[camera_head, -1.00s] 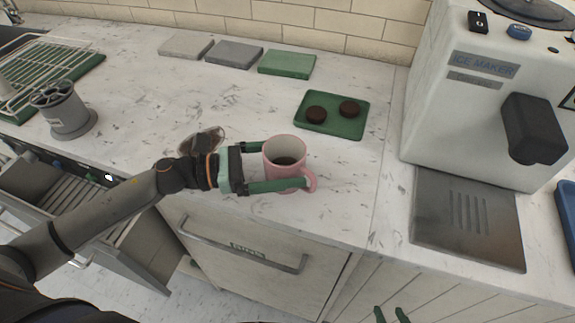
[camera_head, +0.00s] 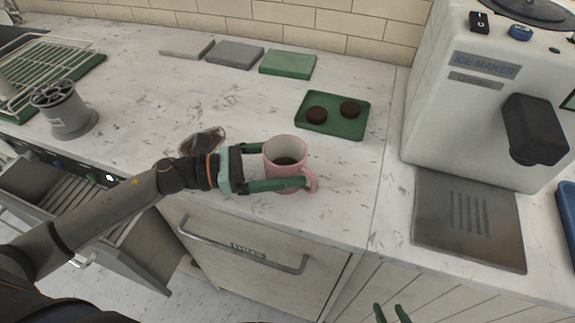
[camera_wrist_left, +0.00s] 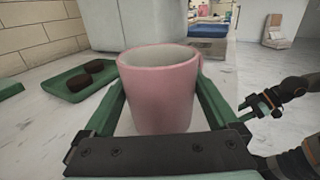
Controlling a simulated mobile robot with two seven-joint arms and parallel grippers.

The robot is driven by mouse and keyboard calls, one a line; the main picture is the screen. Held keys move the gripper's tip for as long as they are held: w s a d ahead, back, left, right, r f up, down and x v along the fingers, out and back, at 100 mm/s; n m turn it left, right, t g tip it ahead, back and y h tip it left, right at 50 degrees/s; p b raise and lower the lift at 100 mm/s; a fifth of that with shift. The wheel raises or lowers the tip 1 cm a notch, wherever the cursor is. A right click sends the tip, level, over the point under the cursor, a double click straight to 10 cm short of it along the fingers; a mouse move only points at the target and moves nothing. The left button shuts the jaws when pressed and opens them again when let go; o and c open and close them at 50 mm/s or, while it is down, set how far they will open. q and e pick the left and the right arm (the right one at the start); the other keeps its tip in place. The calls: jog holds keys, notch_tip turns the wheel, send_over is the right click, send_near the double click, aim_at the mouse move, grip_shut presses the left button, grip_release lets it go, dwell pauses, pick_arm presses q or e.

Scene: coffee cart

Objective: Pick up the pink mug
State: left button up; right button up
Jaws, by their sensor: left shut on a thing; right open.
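In the left wrist view the mug (camera_wrist_left: 158,92) sits between the green fingers. Whether its base is lifted off the counter cannot be told. My right gripper (camera_head: 393,313) shows only as two green fingertips, apart and empty, at the bottom edge of the head view.
A green tray (camera_head: 331,129) with two dark round pieces lies behind the mug. Grey and green slabs (camera_head: 287,63) lie along the back wall. An ice maker (camera_head: 485,100) stands at right. A grey spool-like holder (camera_head: 66,112) and a wire rack (camera_head: 45,72) are at left.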

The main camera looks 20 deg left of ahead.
aim_at(305, 149)
pick_arm(q)
jog(key=shift+r, duration=0.1)
jog(key=shift+r, duration=0.45)
notch_tip(305, 149, up, 2)
jog(key=shift+r, duration=0.15)
jog(key=s+a+r+p, duration=0.2)
jog(key=s+a+r, duration=0.2)
jog(key=s+r, duration=0.5)
jog(key=shift+s+r, duration=0.35)
jog(key=shift+s, duration=1.8)
